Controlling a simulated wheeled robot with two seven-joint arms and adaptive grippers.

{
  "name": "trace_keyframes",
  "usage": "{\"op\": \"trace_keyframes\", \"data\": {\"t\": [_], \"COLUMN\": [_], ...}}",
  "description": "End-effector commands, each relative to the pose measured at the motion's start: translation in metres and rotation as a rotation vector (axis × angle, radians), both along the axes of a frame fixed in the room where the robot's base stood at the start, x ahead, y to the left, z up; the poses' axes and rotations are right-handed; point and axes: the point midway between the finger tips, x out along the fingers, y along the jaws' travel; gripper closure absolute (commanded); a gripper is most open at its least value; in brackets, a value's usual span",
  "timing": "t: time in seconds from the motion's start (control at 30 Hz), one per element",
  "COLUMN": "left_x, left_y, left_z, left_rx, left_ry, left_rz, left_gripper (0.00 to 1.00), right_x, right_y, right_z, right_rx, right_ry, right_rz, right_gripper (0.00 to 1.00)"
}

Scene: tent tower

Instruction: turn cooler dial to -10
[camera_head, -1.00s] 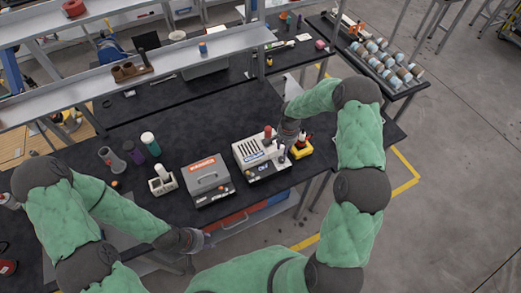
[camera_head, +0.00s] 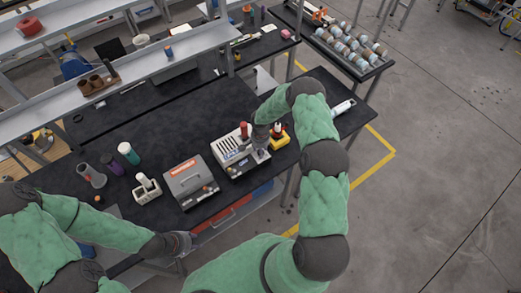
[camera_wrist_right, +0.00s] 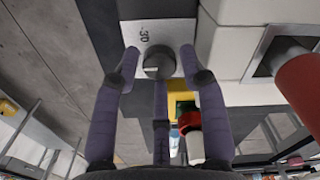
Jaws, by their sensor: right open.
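The cooler (camera_head: 228,145) is a white slotted box with a blue label on the black table. Its round grey dial (camera_wrist_right: 158,63) sits on a pale panel (camera_wrist_right: 150,38) in the right wrist view. A printed 30 shows above the dial; the dial's exact setting is too small to read. My right gripper (camera_wrist_right: 159,72) is open, its fingers spread around the dial; contact cannot be told. In the head view my right gripper (camera_head: 262,143) is at the cooler's right end. My left gripper (camera_head: 188,240) is near the table's front edge, its fingers unclear.
A grey box with an orange label (camera_head: 188,180) stands left of the cooler. A yellow item (camera_head: 278,138) is close on the right, and a red-topped object (camera_head: 244,131) stands at the cooler. Bottles (camera_head: 128,153) stand farther left. The table behind the cooler is clear.

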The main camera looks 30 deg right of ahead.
Motion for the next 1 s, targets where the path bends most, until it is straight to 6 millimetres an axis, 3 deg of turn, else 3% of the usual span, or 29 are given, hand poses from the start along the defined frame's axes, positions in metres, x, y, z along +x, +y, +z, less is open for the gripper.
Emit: {"op": "trace_keyframes", "data": {"t": [0.4, 0.43, 0.57, 0.6, 1.0], "left_x": [0.000, 0.000, 0.000, 0.000, 0.000], "left_y": [0.000, 0.000, 0.000, 0.000, 0.000], "left_z": [0.001, 0.001, 0.001, 0.001, -0.011], "left_rx": [0.000, 0.000, 0.000, 0.000, 0.000], "left_ry": [0.000, 0.000, 0.000, 0.000, 0.000], "left_rz": [0.000, 0.000, 0.000, 0.000, 0.000], "left_gripper": [0.60, 0.60, 0.60, 0.60, 0.60], "right_x": [0.000, 0.000, 0.000, 0.000, 0.001], "right_y": [0.000, 0.000, 0.000, 0.000, 0.000], "right_z": [-0.007, -0.007, -0.007, -0.007, -0.009], "right_rx": [0.000, 0.000, 0.000, 0.000, -0.001], "right_ry": [0.000, 0.000, 0.000, 0.000, -0.002], "right_rz": [0.000, 0.000, 0.000, 0.000, 0.058], "right_gripper": [0.57, 0.60, 0.97, 1.00, 1.00]}}
